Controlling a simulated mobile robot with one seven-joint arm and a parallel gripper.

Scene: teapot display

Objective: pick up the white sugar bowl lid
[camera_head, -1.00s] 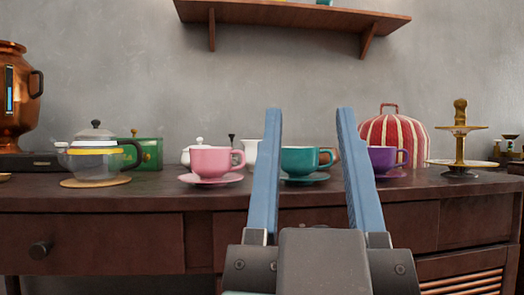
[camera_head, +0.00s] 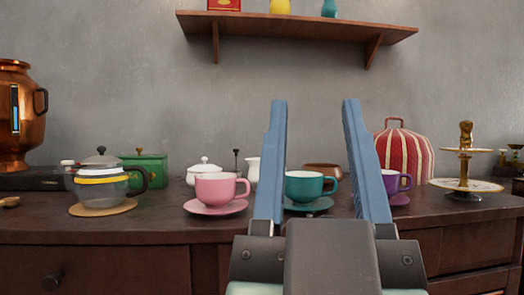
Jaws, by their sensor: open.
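The white sugar bowl lid (camera_head: 204,166) is a small domed lid with a knob, seated on a white sugar bowl (camera_head: 194,179). The bowl stands at the back of the dark counter, behind the pink cup (camera_head: 216,187), which hides its lower part. My gripper (camera_head: 315,101) is open, its two long blue fingers pointing up and away. It is to the right of the lid and apart from it. Nothing is held; the teal cup is seen between the fingers.
A white jug (camera_head: 253,170) stands right of the bowl. A shelf (camera_head: 300,27) hangs above.

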